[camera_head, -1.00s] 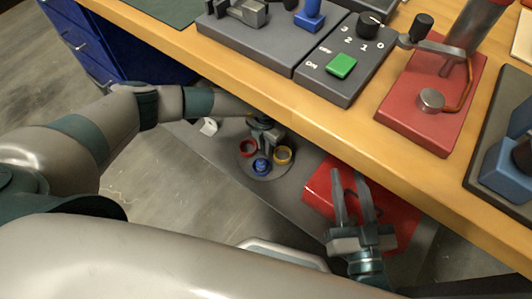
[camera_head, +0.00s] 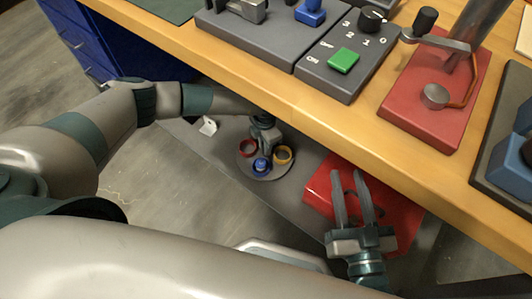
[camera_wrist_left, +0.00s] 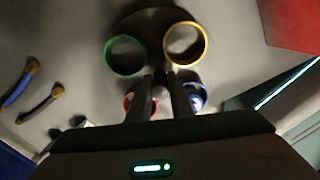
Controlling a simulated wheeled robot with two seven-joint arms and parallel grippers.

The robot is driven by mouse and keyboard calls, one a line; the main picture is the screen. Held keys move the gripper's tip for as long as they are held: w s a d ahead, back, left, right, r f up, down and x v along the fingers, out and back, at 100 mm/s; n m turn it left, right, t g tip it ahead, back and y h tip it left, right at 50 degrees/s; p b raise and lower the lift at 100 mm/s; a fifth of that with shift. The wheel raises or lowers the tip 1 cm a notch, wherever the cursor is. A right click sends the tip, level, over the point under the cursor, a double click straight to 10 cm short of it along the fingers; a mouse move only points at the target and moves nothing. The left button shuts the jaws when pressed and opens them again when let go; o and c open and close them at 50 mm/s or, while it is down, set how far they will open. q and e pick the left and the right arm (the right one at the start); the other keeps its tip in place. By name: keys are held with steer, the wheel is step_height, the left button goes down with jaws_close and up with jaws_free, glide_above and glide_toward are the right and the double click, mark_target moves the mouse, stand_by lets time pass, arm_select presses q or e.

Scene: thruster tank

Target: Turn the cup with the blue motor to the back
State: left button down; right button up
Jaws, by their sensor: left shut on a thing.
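A round grey turntable (camera_head: 270,175) sits low under the workbench edge and bears ring-like cups. The blue cup (camera_head: 261,165), with a blue piece in it, is on the near side; it also shows in the left wrist view (camera_wrist_left: 196,98). The red cup (camera_head: 248,148) is at left and the yellow cup (camera_head: 283,155) at right. The green cup (camera_wrist_left: 125,56) shows only in the left wrist view. My left gripper (camera_head: 267,146) points down over the turntable's middle, shut on what looks like a pale central knob (camera_wrist_left: 160,92). My right gripper (camera_head: 352,178) is open and empty.
A red box (camera_head: 322,188) lies beneath my right gripper. The wooden workbench edge (camera_head: 250,100) runs close above my left forearm. A small white piece (camera_head: 208,126) lies left of the turntable. Tools with blue and orange handles (camera_wrist_left: 27,90) show in the left wrist view.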

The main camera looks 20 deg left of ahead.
arm_select(q)
steer(key=shift+m+b, duration=0.4)
steer(key=shift+m, duration=0.9)
steer(key=shift+m, duration=0.3)
steer(key=shift+m+b, duration=0.75)
steer(key=shift+m, duration=0.65)
steer(key=c, duration=1.7)
jaws_free()
steer(key=shift+r, duration=0.1)
steer(key=shift+r+p, duration=3.55)
steer(key=shift+r, duration=0.85)
